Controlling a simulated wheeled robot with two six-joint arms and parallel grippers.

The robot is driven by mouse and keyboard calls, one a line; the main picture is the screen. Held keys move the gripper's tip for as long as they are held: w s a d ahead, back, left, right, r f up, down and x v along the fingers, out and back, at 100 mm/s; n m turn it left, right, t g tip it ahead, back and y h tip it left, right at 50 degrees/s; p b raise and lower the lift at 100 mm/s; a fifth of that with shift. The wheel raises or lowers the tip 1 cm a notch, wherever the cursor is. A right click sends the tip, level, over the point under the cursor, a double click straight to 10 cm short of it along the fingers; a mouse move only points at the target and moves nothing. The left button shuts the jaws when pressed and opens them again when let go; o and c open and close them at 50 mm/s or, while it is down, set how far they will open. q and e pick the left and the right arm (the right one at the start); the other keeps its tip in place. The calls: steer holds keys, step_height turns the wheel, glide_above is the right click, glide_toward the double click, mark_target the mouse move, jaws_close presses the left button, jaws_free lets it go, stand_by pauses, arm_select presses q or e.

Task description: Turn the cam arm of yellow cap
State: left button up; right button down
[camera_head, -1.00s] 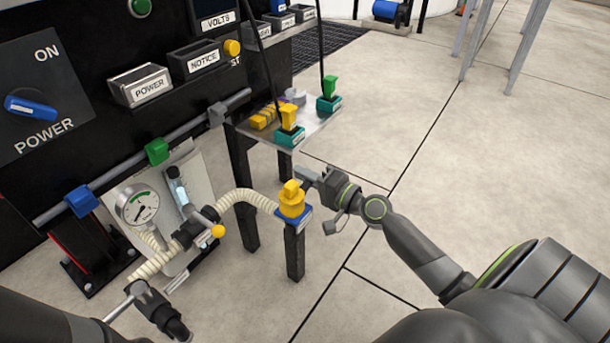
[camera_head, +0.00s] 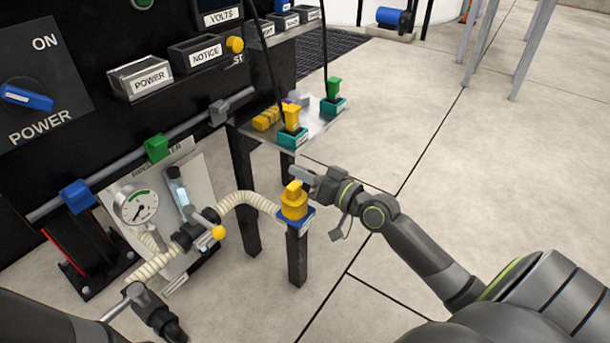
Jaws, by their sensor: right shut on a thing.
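The yellow cap (camera_head: 294,208) sits upright on a blue square base on top of a dark post, with a ribbed cream hose joining it from the left. A small yellow raised piece (camera_head: 293,187) stands on top of the cap. My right gripper (camera_head: 303,174) reaches in from the right, with its grey fingertips at the upper right of the cap. It is shut on the cam arm, which is mostly hidden by the fingers. My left gripper (camera_head: 152,308) is at the lower left, away from the cap; its finger gap cannot be made out.
A pressure gauge (camera_head: 139,206) and a valve with a yellow knob (camera_head: 218,232) stand left of the cap. A metal shelf (camera_head: 318,122) with green and yellow plugs and hanging cables is behind it. The floor to the right is open.

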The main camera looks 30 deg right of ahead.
steer(key=shift+s+a+r+n+b, duration=0.1)
steer(key=shift+a+n+b, duration=0.1)
steer(key=shift+n, duration=0.4)
steer(key=shift+a+r+n+b, duration=0.1)
steer(key=shift+a+n, duration=0.05)
steer(key=shift+n, duration=0.45)
steer(key=c, duration=1.5)
jaws_free()
